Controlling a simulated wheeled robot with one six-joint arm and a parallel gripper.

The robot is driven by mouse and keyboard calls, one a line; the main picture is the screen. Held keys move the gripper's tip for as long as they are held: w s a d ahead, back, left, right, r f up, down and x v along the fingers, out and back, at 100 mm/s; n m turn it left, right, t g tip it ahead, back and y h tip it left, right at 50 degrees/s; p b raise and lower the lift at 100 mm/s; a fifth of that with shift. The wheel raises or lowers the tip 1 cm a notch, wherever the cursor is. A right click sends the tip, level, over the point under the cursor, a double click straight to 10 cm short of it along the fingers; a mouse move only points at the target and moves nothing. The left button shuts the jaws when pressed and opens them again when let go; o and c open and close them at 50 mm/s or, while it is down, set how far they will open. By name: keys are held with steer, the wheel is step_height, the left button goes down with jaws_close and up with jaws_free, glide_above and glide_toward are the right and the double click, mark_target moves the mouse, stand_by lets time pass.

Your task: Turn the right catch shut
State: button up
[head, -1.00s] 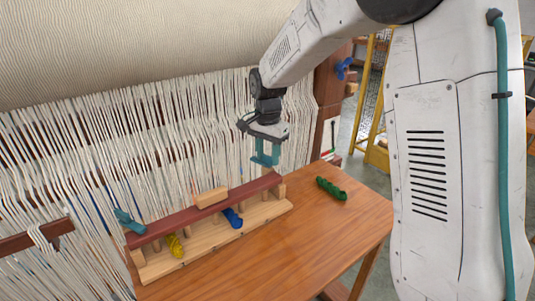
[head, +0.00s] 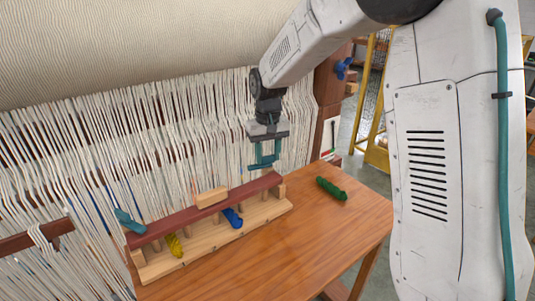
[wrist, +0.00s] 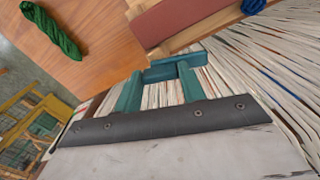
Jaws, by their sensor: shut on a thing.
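The rack (head: 205,240) is pale wood with a red-brown top bar (head: 175,220) and stands on the table. My gripper (head: 264,160) points down at the bar's right end, with its teal fingers around the right catch (wrist: 170,71). In the wrist view the catch is a short teal bar spanning the fingertips, close to the end of the red-brown bar (wrist: 185,24). Its exact angle to the bar is hard to tell, as the fingers partly cover it. The left catch (head: 129,221) is teal and lies slanted across the bar's left end.
A yellow skein (head: 174,245) and a blue skein (head: 233,218) lie in the rack. A green skein (head: 331,189) lies on the table (head: 300,240). Loom threads (head: 130,140) hang close behind the rack.

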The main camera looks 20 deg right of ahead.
mark_target(268, 156)
steer(key=n, duration=1.1)
steer(key=shift+n, duration=2.1)
steer(key=o, duration=1)
steer(key=shift+r, duration=0.15)
step_height(268, 156, up, 8)
steer(key=shift+f, duration=0.2)
